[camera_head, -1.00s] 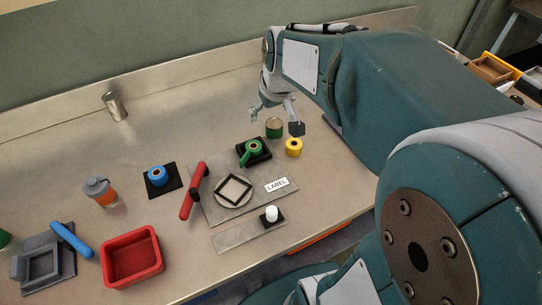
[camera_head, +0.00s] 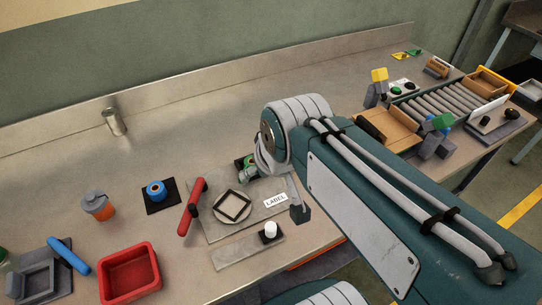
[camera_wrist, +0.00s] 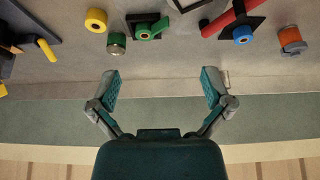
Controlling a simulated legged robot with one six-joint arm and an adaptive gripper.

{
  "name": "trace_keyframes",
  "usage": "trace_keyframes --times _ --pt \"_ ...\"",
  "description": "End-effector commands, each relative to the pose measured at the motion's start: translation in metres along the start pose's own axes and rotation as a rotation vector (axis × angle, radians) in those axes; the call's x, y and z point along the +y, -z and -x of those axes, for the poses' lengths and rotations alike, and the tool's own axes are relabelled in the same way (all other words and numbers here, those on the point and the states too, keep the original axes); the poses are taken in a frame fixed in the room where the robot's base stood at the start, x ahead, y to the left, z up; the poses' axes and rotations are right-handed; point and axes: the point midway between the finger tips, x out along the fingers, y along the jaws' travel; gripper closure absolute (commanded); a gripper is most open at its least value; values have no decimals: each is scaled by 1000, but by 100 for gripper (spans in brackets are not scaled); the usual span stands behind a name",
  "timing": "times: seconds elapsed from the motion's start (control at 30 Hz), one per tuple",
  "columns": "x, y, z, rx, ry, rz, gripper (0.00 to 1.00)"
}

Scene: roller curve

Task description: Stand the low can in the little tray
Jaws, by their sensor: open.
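The low can (camera_wrist: 116,43), green with a metal rim, stands upright on the bench in the wrist view, between a yellow roll and a green tape holder. My arm hides it in the head view. A small square black-rimmed tray (camera_head: 246,213) with a pale floor sits on a round disc on the grey plate; I take it as the little tray. My gripper (camera_wrist: 160,74) is open and empty, its fingers wide apart. In the wrist view the can lies beyond the left finger, apart from it.
A red-handled tool (camera_head: 190,212) lies left of the tray.

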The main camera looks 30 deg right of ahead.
Motion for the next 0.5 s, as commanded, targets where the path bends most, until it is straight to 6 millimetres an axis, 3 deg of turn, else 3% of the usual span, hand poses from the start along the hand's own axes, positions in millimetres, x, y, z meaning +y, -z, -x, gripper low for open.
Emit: trace_keyframes --times 0.2,0.5 --pt "24 44 -28 -33 0 -2 0" --pt "69 93 -80 -64 2 -3 0"
